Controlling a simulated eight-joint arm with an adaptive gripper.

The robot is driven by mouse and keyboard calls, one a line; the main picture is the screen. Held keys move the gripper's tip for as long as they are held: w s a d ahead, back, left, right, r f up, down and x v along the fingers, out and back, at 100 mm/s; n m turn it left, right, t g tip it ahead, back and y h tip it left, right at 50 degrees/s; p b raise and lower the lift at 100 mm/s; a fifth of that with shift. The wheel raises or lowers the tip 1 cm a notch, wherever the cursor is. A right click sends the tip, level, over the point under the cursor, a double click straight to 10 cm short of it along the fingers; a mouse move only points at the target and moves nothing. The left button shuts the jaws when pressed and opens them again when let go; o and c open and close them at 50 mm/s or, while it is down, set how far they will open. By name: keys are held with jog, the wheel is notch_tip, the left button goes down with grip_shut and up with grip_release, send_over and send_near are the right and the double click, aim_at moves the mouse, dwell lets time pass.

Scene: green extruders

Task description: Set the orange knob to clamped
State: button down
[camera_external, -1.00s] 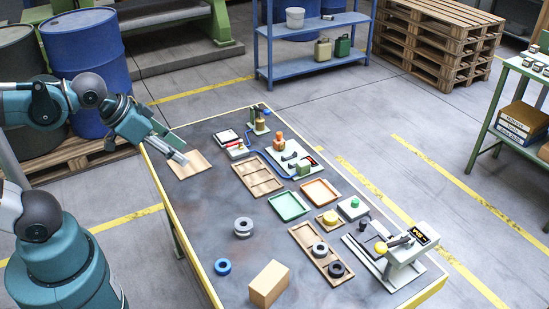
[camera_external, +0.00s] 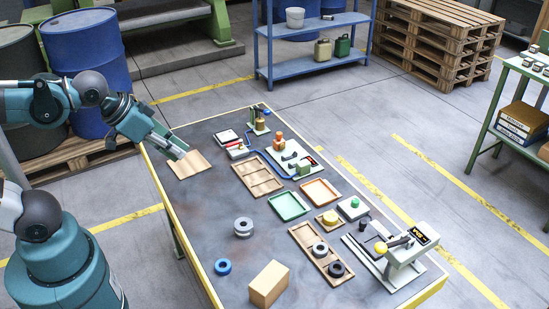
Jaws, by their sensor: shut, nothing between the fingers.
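The orange knob (camera_external: 279,143) stands upright on a pale fixture plate (camera_external: 295,172) in the far middle part of the table. The knob's setting is too small to read. My gripper (camera_external: 184,154) is shut and empty at the table's far left, above or near a flat tan board (camera_external: 188,167). It is well to the left of the knob and apart from it.
A brown divided tray (camera_external: 258,178), a green tray (camera_external: 289,206) and an orange tray (camera_external: 320,192) lie near the fixture. A lever press (camera_external: 395,260) is at right. The table's left middle is clear.

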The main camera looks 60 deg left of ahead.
jog(key=w+a+r+n+g+p, duration=0.15)
jog(key=w+a+n, duration=0.25)
jog(key=w, duration=0.5)
jog(key=w+a+r+n+g+h+p, duration=0.1)
jog(key=w+a+r+n, duration=0.15)
jog(key=w, duration=0.65)
jog(key=w+a+r+n+g+p, duration=0.1)
jog(key=w+a+n+p, duration=0.1)
jog(key=w+a+n, duration=0.45)
jog(key=w+a+f+n+g+h+p, duration=0.2)
jog(key=w+a+f+n, duration=0.5)
jog(key=w+a+f, duration=1.1)
jog(key=shift+w+a+f+n+h+p, duration=0.2)
jog(key=shift+w+a+n+h+p, duration=0.35)
jog(key=shift+w, duration=0.6)
jog(key=shift+f, duration=0.1)
jog(key=b, duration=0.2)
send_near(280, 141)
jog(key=shift+w+a+f, duration=0.1)
jog(key=shift+a+f, duration=0.3)
jog(key=shift+f, duration=0.3)
jog(key=shift+a+f, duration=0.45)
jog(key=shift+f, duration=0.2)
jog(key=shift+w+a+f, duration=0.1)
jog(key=shift+a+f, duration=0.3)
jog(key=shift+f, duration=0.3)
